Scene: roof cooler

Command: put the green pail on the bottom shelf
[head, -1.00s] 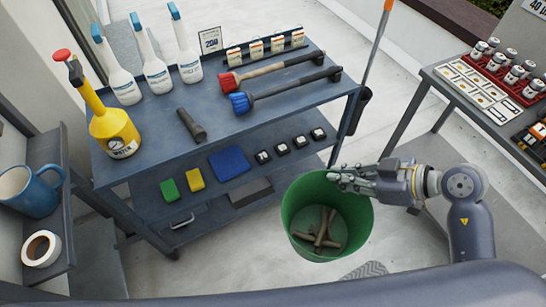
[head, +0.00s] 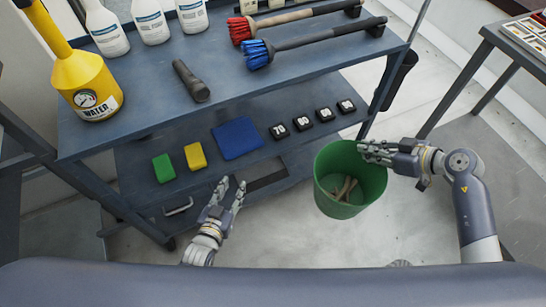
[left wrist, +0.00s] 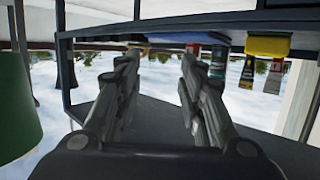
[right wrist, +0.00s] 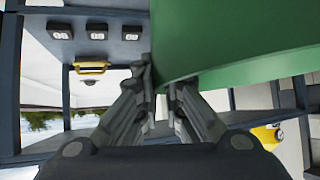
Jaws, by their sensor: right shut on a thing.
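The green pail (head: 340,200), with several brown pieces inside, hangs upright in the air right of the cart's front edge. My right gripper (head: 372,152) is shut on its right rim. In the right wrist view the pail (right wrist: 235,45) fills the upper right, with the fingers (right wrist: 160,95) at its rim. The bottom shelf (head: 140,175) holds a green block, a yellow block, a blue pad and several numbered black blocks. My left gripper (head: 228,190) is open and empty, in front of the bottom shelf. The pail (left wrist: 15,105) shows at the left edge of the left wrist view.
The cart's top shelf (head: 150,110) carries a yellow sprayer (head: 88,85), white bottles, a dark flashlight-like object (head: 191,80) and two brushes. It overhangs the bottom shelf. Another table (head: 510,50) stands at the right. Floor around the pail is clear.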

